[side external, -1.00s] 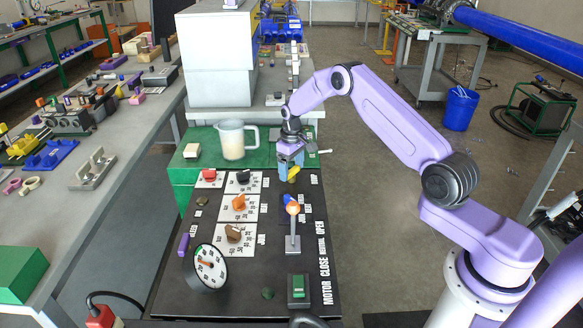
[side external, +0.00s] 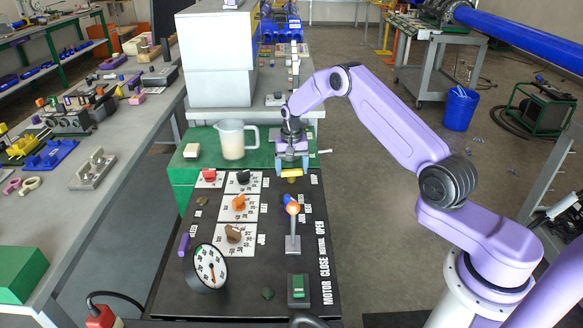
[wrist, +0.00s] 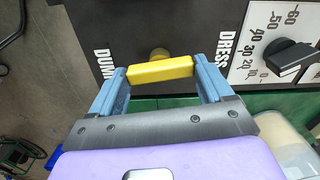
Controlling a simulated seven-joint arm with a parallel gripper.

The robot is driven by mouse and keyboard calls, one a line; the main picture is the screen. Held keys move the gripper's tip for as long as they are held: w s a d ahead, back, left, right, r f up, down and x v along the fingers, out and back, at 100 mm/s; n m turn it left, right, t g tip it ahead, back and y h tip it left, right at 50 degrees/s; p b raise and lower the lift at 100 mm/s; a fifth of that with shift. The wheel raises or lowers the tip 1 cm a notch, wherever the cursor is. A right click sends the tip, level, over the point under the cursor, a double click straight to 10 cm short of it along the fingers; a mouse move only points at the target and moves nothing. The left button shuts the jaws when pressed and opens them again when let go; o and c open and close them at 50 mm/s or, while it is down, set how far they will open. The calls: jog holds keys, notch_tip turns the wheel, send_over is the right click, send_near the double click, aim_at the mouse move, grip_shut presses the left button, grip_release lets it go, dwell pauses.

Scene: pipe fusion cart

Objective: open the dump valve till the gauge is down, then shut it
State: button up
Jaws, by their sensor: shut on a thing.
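The yellow valve handle (side external: 291,173) is at the far end of the black panel, lying crosswise in the side view. In the wrist view the handle (wrist: 160,72) spans between the two blue fingers of my gripper (wrist: 158,80), which is shut on its ends. The labels DUMP, partly cut off, and DRESS flank it. My gripper (side external: 292,166) also shows in the side view, pointing down at the handle. The round gauge (side external: 207,267) stands at the panel's near left. Its needle is visible, but the numbers are too small to read.
Red (side external: 209,175), black (side external: 243,177), orange (side external: 239,202) and brown (side external: 234,233) knobs sit on white dials to the left. An orange-tipped lever (side external: 292,222) stands nearer, before a green switch (side external: 298,289). A pitcher (side external: 232,140) stands behind the panel.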

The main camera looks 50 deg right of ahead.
aim_at(291, 170)
jog(key=shift+m, duration=0.3)
dwell(0.4)
jog(key=o, duration=1)
jog(key=shift+c, duration=0.2)
notch_tip(291, 170, up, 18)
jog(key=shift+f, duration=0.25)
jog(key=shift+a, duration=0.1)
